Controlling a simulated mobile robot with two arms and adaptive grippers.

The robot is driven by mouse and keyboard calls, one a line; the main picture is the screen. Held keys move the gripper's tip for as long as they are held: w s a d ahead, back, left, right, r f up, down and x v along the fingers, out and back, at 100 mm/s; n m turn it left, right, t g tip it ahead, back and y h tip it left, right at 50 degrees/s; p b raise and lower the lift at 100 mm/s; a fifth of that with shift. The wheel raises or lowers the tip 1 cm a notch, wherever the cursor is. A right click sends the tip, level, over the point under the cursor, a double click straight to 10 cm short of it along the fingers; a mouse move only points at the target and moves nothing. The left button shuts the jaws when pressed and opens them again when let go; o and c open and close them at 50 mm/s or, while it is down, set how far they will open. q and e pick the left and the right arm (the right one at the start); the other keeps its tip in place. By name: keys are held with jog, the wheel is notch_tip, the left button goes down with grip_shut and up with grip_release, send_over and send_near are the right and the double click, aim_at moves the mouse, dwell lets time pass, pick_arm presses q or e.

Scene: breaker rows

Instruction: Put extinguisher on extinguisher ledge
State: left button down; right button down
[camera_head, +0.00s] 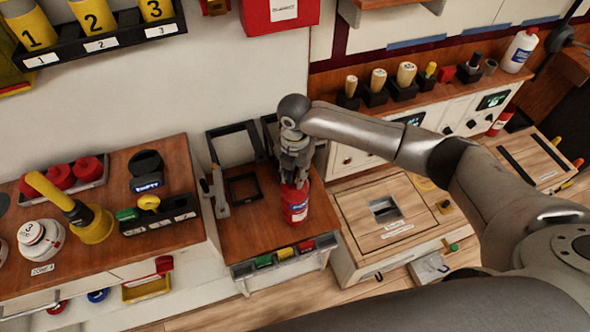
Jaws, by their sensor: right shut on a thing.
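A red extinguisher (295,205) with a white-and-blue label is upright at the right part of a low wooden ledge (262,240). My right gripper (294,176) comes down from above and is shut on the top of the extinguisher. The fingers and wrist hide the extinguisher's top. I cannot tell whether its base touches the wood or hangs just above it. No label naming the extinguisher ledge is readable. My left gripper is not in view.
Black frames (243,187) stand at the ledge's back, and a grey-handled lever (217,190) at its left. Coloured blocks (284,254) line its front edge. A wooden-topped cabinet (400,215) stands close on the right. The ledge's front middle is clear.

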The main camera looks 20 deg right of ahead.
jog(key=shift+w+r, duration=0.1)
jog(key=c, duration=1.6)
grip_release()
jog(key=shift+f, duration=0.25)
jog(key=o, duration=0.4)
jog(key=shift+s, duration=0.2)
jog(key=shift+o, duration=0.2)
notch_tip(320, 180, up, 12)
jog(key=shift+r+b, duration=0.2)
jog(key=shift+b, duration=0.65)
jog(key=shift+a+f, duration=0.1)
